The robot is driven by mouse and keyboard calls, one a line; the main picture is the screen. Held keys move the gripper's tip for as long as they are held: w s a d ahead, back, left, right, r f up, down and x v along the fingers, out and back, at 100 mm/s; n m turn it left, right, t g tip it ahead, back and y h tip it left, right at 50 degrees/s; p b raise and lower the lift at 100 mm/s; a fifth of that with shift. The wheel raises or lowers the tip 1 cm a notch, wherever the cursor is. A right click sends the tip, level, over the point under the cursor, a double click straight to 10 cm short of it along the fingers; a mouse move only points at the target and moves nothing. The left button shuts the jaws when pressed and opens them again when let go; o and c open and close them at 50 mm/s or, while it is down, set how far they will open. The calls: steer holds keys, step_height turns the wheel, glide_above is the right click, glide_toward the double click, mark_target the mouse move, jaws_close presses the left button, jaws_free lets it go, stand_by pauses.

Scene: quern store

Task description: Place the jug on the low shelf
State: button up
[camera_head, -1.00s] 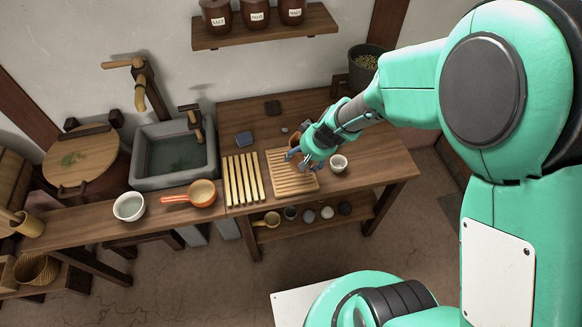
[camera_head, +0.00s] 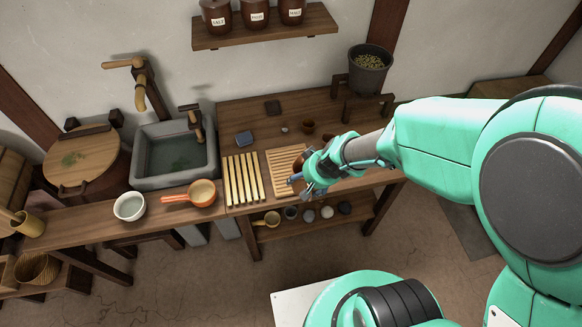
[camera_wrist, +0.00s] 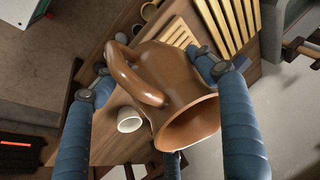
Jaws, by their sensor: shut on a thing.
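A brown jug (camera_wrist: 172,82) with a loop handle fills the middle of the wrist view, its mouth toward the camera. The blue fingers of my gripper (camera_wrist: 155,75) are shut around its body. In the head view my gripper (camera_head: 308,180) is over the right part of the slatted board, near the counter's front edge; it and my arm mostly hide the jug there. The low shelf (camera_head: 283,231) runs under the counter, below my gripper. On it stand a wooden-handled cup and several small round vessels (camera_head: 309,215).
A white cup (camera_wrist: 129,119) shows beside the jug in the wrist view. The slatted board (camera_head: 280,172) and a rack of pale bars (camera_head: 243,180) lie on the counter. A dark pot (camera_head: 368,72) stands at the back right.

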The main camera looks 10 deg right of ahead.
steer(key=shift+w, duration=0.2)
glide_above(291, 162)
steer(key=shift+f, duration=0.7)
stand_by(0.4)
steer(key=shift+s+f, duration=0.1)
steer(key=shift+f+b, duration=0.8)
steer(key=shift+f, duration=0.9)
steer(key=shift+f, duration=0.15)
steer(key=o, duration=1.5)
steer(key=shift+c, duration=0.2)
